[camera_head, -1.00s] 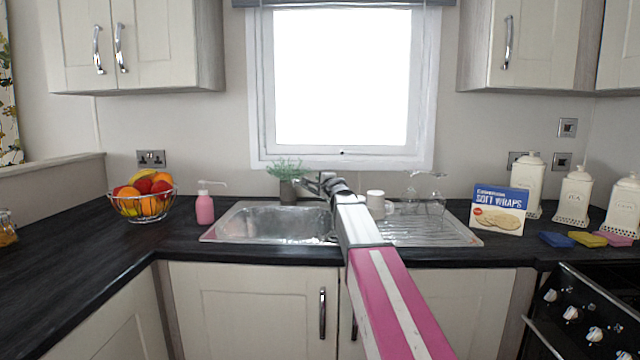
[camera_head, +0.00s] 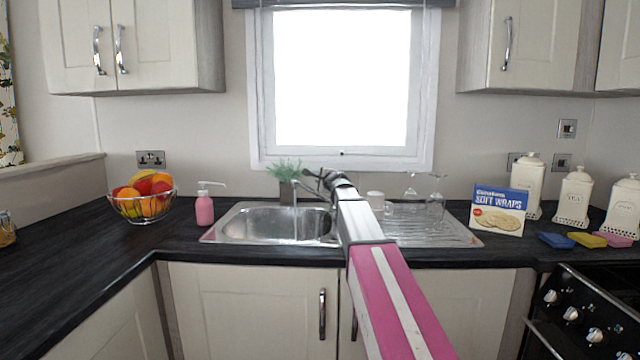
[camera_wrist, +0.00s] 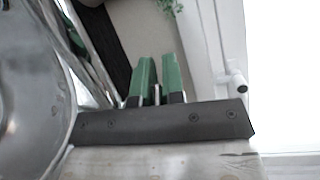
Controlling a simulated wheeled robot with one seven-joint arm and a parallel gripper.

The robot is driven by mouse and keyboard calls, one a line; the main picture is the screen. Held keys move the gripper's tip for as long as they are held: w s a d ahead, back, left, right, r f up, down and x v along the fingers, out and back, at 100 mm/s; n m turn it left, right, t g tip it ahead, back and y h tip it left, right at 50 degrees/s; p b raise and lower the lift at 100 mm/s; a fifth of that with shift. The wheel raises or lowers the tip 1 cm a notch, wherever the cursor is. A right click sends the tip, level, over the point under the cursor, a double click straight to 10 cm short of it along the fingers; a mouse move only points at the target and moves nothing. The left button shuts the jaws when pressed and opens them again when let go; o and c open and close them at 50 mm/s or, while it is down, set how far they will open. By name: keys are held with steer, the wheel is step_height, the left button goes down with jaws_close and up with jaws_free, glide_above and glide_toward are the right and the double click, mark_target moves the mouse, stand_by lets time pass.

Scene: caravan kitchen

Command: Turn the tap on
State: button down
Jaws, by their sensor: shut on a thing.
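The chrome tap (camera_head: 306,187) stands behind the sink, in front of the window, partly hidden by my arm. A thin pale vertical streak, looking like running water (camera_head: 295,215), drops from its spout into the sink basin (camera_head: 262,224). My gripper (camera_head: 325,178) is at the tap's handle side. In the wrist view, my gripper's green fingers (camera_wrist: 160,78) are close together with a narrow metallic piece between them, which looks like the tap handle (camera_wrist: 156,94). Chrome tap parts (camera_wrist: 92,45) run beside the fingers on the left. The handle's full shape is hidden.
A potted plant (camera_head: 284,170) stands just behind the tap, near the window frame (camera_head: 428,90). A pink soap bottle (camera_head: 204,208) and fruit bowl (camera_head: 142,205) are left.

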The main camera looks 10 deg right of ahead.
steer(key=shift+w+d+r+m, duration=0.15)
steer(key=shift+d+r+m, duration=0.05)
steer(key=shift+r+m, duration=0.35)
steer(key=c, duration=1.5)
jaws_free()
steer(key=v, duration=1)
steer(key=shift+s+r, duration=0.15)
steer(key=shift+s, duration=0.2)
steer(key=shift+d, duration=0.15)
